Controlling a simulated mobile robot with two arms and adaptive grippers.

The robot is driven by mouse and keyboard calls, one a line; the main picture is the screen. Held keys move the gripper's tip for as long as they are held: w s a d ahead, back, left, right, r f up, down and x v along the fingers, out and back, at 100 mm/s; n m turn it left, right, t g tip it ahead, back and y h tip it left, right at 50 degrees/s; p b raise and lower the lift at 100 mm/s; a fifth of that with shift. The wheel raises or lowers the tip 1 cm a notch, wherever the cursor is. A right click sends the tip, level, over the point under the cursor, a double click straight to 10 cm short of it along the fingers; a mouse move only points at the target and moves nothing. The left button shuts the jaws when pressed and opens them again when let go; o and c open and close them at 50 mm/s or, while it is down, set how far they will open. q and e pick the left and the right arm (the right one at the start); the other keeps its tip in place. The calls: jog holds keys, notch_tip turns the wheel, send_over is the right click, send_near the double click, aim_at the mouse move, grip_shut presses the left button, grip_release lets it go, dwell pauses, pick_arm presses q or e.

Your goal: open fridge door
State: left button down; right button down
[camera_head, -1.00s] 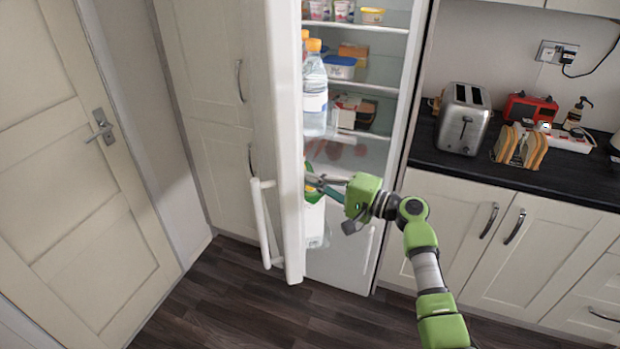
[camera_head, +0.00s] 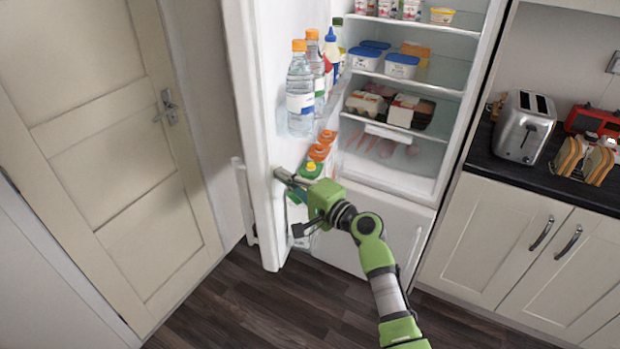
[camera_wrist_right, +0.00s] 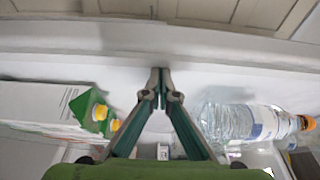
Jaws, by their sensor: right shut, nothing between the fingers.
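The white fridge door (camera_head: 254,120) stands wide open on the left side of the fridge, its inner side facing the shelves. Its white bar handle (camera_head: 243,200) shows at its outer left side. My right gripper (camera_head: 281,175) is shut and empty, its tips at the inner side of the door near the edge. In the right wrist view the closed fingertips (camera_wrist_right: 161,75) meet in front of the white door panel (camera_wrist_right: 230,75); they look touching or very near it. A green-topped carton (camera_wrist_right: 92,110) is left of the fingers and a water bottle (camera_wrist_right: 250,122) right. My left gripper is out of view.
Fridge shelves (camera_head: 415,83) hold tubs, egg boxes and cups. Door racks hold bottles (camera_head: 301,90). A counter with a toaster (camera_head: 525,127) is at the right. A closed room door (camera_head: 110,150) stands left, with dark floor (camera_head: 235,305) in front.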

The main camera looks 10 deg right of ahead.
aim_at(267, 177)
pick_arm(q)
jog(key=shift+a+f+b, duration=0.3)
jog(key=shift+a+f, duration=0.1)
pick_arm(e)
jog(key=shift+w+a, duration=0.4)
jog(key=shift+a, duration=0.55)
jog(key=shift+w+a, duration=0.45)
jog(key=shift+a, duration=0.45)
jog(key=shift+w+a, duration=0.4)
jog(key=shift+a, duration=0.55)
jog(key=shift+d+f, duration=0.1)
